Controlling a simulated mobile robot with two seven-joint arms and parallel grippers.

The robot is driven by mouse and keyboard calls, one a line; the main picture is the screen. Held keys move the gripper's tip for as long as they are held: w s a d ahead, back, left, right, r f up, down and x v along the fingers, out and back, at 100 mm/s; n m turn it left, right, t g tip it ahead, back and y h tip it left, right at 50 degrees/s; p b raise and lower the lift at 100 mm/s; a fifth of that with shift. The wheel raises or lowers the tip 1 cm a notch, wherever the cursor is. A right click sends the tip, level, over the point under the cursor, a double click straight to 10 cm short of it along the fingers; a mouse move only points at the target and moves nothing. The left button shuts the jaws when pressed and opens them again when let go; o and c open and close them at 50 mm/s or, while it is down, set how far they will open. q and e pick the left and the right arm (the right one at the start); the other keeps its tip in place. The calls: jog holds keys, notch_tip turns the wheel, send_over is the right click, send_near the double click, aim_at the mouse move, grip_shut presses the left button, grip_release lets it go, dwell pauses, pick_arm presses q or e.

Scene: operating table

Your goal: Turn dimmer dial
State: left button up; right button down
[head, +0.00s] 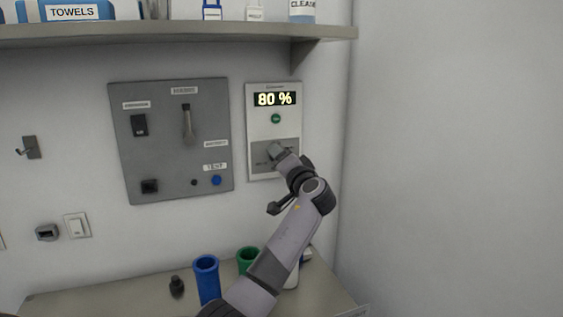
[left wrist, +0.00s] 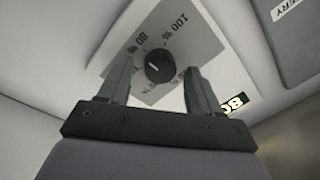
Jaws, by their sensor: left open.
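The dimmer panel (head: 291,130) is a pale plate on the wall with a lit display (head: 277,99) reading 80 % and a green button (head: 276,118). My left gripper (head: 277,152) is in front of its lower grey part and hides the dial in the head view. In the left wrist view the round black dial (left wrist: 160,66) has a white mark and printed percent labels around it, with 80 % and 100 % readable. My left gripper (left wrist: 157,72) is open, its fingers apart on either side of the dial, with visible gaps. My right gripper is not in view.
A grey switch panel (head: 165,165) is mounted left of the dimmer panel. A shelf (head: 200,31) with several items runs above. Below, a counter (head: 135,297) carries a blue cup (head: 207,279) and a green cup (head: 248,256). The wall to the right is bare.

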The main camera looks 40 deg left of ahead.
pick_arm(q)
jog(key=b+v, duration=0.1)
jog(key=v, duration=0.6)
jog(key=shift+b, duration=0.35)
jog(key=shift+d, duration=0.1)
